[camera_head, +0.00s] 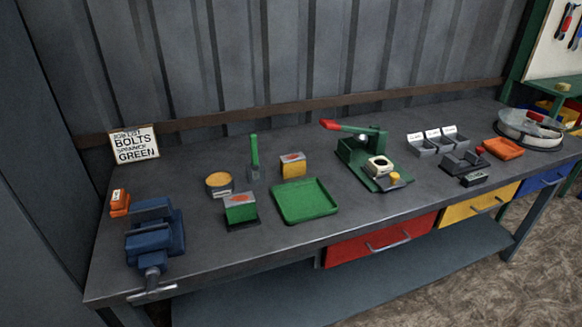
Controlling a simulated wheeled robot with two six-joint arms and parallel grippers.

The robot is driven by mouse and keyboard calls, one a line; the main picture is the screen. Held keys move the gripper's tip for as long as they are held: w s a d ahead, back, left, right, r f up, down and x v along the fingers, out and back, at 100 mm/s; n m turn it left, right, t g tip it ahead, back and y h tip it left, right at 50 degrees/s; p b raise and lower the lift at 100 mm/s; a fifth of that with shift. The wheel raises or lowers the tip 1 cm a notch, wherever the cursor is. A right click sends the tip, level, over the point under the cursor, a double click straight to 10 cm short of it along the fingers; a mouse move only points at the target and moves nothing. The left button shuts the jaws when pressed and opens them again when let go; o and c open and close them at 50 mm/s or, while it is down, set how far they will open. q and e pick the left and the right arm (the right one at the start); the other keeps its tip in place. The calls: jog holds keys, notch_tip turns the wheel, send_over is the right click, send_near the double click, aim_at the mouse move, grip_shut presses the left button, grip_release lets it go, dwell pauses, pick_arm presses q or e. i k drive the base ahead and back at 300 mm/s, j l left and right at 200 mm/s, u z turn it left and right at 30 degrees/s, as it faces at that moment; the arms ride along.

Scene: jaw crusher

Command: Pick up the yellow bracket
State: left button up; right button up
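No thing is clearly recognisable as a yellow bracket at this size. A yellow block (293,168) with a grey, red-marked top stands at the back middle of the bench, behind the green tray. A round yellow-topped tin (219,182) stands left of it. A small yellow piece (394,179) sits at the front of the green lever press (362,152). I cannot tell which of these, if any, is the bracket. Neither of my grippers shows in the head view.
The grey workbench (330,219) carries a blue vise (153,232) at left, a green tray (305,201), a green block (240,209), grey bins (438,142), an orange tray (503,148) and a round pan (529,130). A sign (134,145) stands at the back left.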

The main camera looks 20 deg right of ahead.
aim_at(293, 166)
jog(key=l+z, duration=0.1)
jog(key=l, duration=0.35)
jog(key=i+l, duration=0.1)
jog(key=l, duration=0.35)
jog(key=l+z, duration=0.15)
jog(key=l, duration=0.25)
jog(key=i, duration=0.05)
